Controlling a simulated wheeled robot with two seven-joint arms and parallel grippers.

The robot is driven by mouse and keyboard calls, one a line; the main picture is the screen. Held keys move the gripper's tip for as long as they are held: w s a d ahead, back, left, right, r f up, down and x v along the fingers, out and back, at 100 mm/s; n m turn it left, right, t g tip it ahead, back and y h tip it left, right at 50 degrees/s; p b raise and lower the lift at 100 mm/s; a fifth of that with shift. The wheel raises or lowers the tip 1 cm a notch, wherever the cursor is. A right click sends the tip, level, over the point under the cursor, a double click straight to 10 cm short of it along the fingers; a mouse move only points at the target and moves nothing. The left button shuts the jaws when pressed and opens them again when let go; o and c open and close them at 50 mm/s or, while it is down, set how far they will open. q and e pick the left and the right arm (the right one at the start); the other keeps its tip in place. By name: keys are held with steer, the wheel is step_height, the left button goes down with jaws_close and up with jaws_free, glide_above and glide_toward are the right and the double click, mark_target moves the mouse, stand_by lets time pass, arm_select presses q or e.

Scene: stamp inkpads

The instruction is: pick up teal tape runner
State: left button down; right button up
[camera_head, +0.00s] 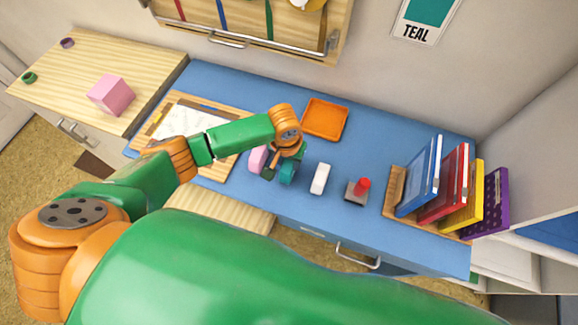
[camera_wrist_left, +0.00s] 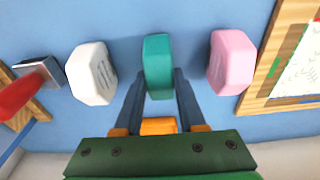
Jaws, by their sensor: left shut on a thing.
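The teal tape runner (camera_wrist_left: 158,62) is a rounded teal block in the middle of the left wrist view. My left gripper (camera_wrist_left: 160,88) is shut on its near end, with one dark finger on each side. In the head view the teal tape runner (camera_head: 287,173) shows partly below my left gripper (camera_head: 279,166), over the blue table. I cannot tell whether it touches the table. My right gripper is not in view.
A pink block (camera_head: 258,158) and a white block (camera_head: 320,178) stand on either side of the teal one. A red-handled stamp (camera_head: 357,190) is further right. An orange tray (camera_head: 325,118) lies behind. Books (camera_head: 445,180) stand at the right end.

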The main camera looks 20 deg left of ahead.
mark_target(289, 161)
arm_select(q)
steer(key=shift+w, duration=0.1)
steer(key=shift+r, duration=0.2)
step_height(289, 161, up, 3)
steer(key=shift+f, duration=0.1)
steer(key=s+r, duration=0.1)
steer(key=s+a+r, duration=0.1)
steer(key=r, duration=0.1)
steer(key=s+r+p, duration=0.1)
steer(key=shift+s+a+r, duration=0.15)
steer(key=shift+a+r, duration=0.15)
steer(key=shift+a, duration=0.05)
steer(key=s+a+r+p, duration=0.1)
steer(key=s+a+r, duration=0.3)
steer(key=s, duration=0.5)
steer(key=shift+s+a+r, duration=0.2)
steer(key=shift+r, duration=0.4)
